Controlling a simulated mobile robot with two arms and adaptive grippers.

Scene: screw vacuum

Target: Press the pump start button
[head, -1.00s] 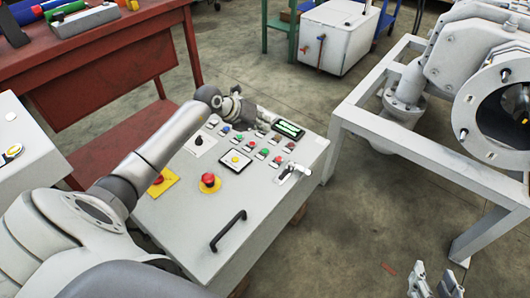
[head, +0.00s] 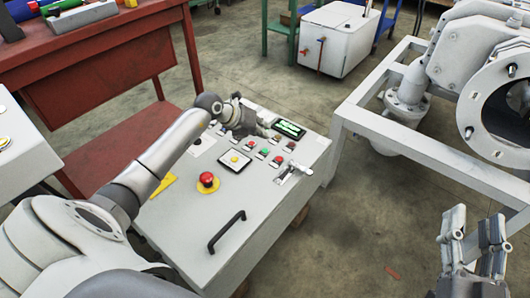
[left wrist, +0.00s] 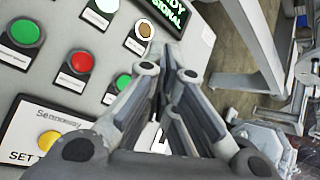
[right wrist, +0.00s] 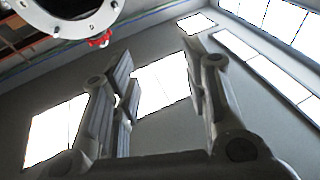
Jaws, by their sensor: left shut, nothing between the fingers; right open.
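The grey control panel (head: 262,190) has rows of small buttons, including a green button (head: 264,152) and a red button (head: 276,160). My left gripper (head: 268,130) is shut and empty over the panel's far part, beside the screen, hiding some buttons. Its fingers (left wrist: 168,72) show over the panel; contact cannot be told. My right gripper (head: 475,214) is open and empty, away from the panel.
A lit screen (head: 289,129), red mushroom button (head: 208,180), lever switch (head: 297,170) and black handle (head: 227,231) stand out on the panel. A white metal frame (head: 400,140) with machinery is at right. A red workbench (head: 120,80) is at back left.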

